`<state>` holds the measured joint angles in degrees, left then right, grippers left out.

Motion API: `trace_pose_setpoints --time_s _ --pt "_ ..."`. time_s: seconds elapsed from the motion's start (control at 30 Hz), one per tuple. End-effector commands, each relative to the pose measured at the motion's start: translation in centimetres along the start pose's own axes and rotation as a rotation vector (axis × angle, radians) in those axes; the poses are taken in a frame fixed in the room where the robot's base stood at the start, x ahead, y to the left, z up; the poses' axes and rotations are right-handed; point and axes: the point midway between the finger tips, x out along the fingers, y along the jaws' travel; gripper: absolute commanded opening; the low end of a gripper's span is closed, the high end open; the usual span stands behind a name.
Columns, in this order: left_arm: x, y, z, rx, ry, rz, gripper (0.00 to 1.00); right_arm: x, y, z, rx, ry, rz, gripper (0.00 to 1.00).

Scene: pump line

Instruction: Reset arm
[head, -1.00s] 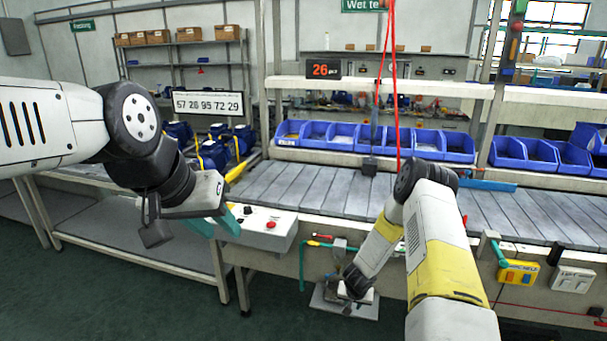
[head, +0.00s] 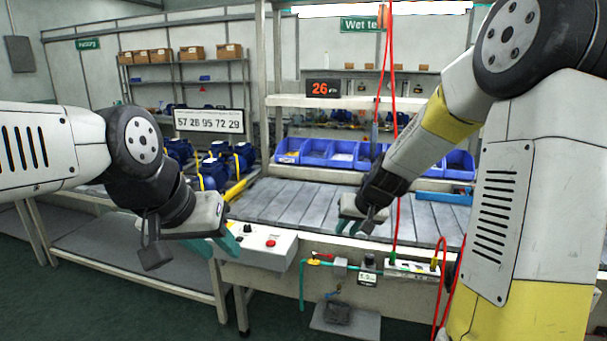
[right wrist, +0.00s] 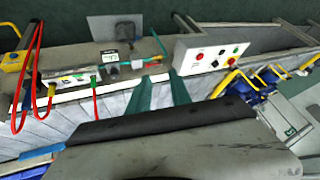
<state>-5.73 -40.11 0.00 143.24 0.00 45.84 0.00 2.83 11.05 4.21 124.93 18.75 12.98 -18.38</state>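My left gripper (head: 218,246) hangs at the left in the head view, in front of the control box with the red button. Its teal fingers look apart, with nothing seen between them. My right arm reaches in from the right, raised and bent. Its gripper (head: 350,228) is over the front edge of the grey slatted conveyor. In the right wrist view its two teal fingers (right wrist: 161,88) are apart and empty, pointing toward the bench front.
The control box (head: 258,245) sits on the bench front between the grippers. A red hose (head: 396,225) hangs close to my right forearm. Blue bins (head: 330,153) line the back of the conveyor (head: 290,200). Blue pumps (head: 215,170) stand at the left.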

Motion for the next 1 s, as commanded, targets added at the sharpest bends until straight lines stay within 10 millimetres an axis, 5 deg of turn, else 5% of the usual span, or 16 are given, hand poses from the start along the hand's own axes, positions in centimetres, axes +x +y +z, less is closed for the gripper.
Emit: trace_pose_setpoints --time_s 0.03,0.2,0.5,0.7,1.0 --pt "0.0 0.0 0.0 0.000 0.000 0.000 0.35 -2.9 -0.8 0.2 -0.015 0.009 -0.006 0.25" --pt "0.0 0.0 0.0 0.000 0.000 0.000 0.35 -10.7 -2.4 3.0 -0.049 0.004 -0.013 0.25" --pt "0.0 0.0 0.0 0.000 0.000 0.000 0.35 -21.0 -2.9 10.9 -0.076 -0.007 0.015 0.25" --pt "0.0 0.0 0.0 0.000 0.000 0.000 0.35 -23.9 -2.3 14.7 -0.073 -0.013 0.038 0.25" --pt "0.0 0.0 0.0 0.000 0.000 0.000 0.35 -24.0 -2.2 14.9 -0.073 -0.013 0.039 0.25"
